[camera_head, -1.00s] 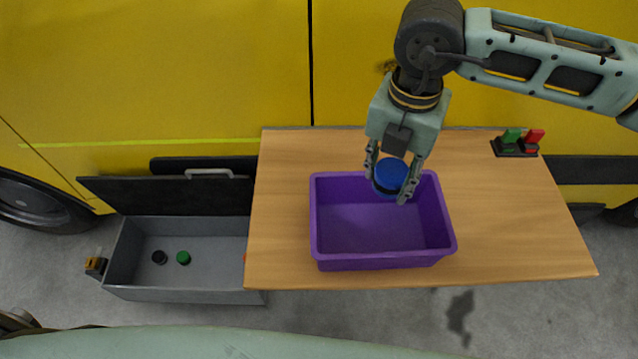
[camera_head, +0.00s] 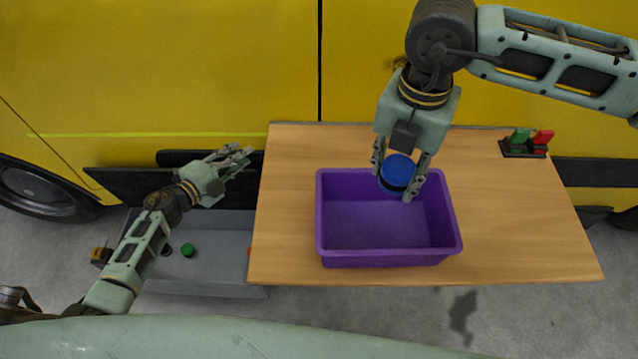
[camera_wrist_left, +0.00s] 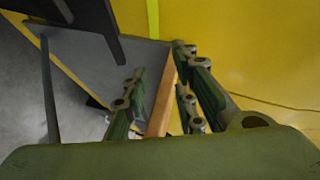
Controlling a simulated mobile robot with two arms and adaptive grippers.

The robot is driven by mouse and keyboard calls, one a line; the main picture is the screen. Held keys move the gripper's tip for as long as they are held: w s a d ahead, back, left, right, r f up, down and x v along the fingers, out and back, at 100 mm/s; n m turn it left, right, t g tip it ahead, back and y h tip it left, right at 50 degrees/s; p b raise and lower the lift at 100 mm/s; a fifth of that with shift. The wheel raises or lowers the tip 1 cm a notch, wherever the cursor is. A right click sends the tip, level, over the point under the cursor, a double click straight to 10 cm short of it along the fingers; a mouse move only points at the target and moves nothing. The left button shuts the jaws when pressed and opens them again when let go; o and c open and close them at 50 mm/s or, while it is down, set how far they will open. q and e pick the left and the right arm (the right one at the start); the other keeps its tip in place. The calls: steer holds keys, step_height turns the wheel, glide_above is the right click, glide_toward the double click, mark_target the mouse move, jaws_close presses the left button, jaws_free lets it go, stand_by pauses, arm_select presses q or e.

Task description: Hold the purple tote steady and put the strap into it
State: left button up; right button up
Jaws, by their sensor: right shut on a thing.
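The purple tote (camera_head: 386,256) stands upright on the wooden table, its inside visibly empty below the rim. A round blue strap roll (camera_head: 398,166) with a dark lower band is held between the fingers of my right gripper (camera_head: 394,184), over the tote's far part. My right gripper points down and is shut on the strap. My left gripper (camera_head: 238,160) is empty, left of the table's left edge and apart from the tote. In the left wrist view its fingers (camera_wrist_left: 158,75) are spread open, with the table edge showing between them.
The wooden table (camera_head: 520,220) has free room right of the tote. A black holder with green and red pieces (camera_head: 524,148) is at its back right. A grey open box (camera_head: 222,262) with a green and a dark round piece lies left, below. A yellow vehicle (camera_head: 180,70) stands behind.

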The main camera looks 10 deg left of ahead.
arm_select(q)
steer(key=d+r+m+h, duration=0.1)
steer(key=d+r, duration=0.1)
steer(key=w+d+r+m+g+h, duration=0.1)
steer(key=d+r+m, duration=0.1)
steer(key=r, duration=0.1)
steer(key=d+r+m+g+h, duration=0.1)
steer(key=d+r+m, duration=0.1)
steer(key=d+r, duration=0.1)
steer(key=shift+w+d+h, duration=0.1)
steer(key=shift+w+h, duration=0.3)
steer(key=s+d+r+m+g+h, duration=0.25)
steer(key=d+r+m+g, duration=0.4)
steer(key=d, duration=0.65)
steer(key=m+g+y, duration=0.3)
steer(key=g+y, duration=0.3)
steer(key=y, duration=0.5)
glide_toward(321, 199)
step_height(321, 199, down, 5)
steer(key=d, duration=0.3)
steer(key=shift+s+a+f+n+t+y, duration=0.15)
steer(key=shift+a+n+t+y, duration=0.15)
steer(key=shift+a+y, duration=0.3)
steer(key=shift+s+a+f, duration=0.1)
steer(key=shift+a, duration=0.05)
steer(key=f, duration=1.2)
steer(key=shift+d, duration=0.3)
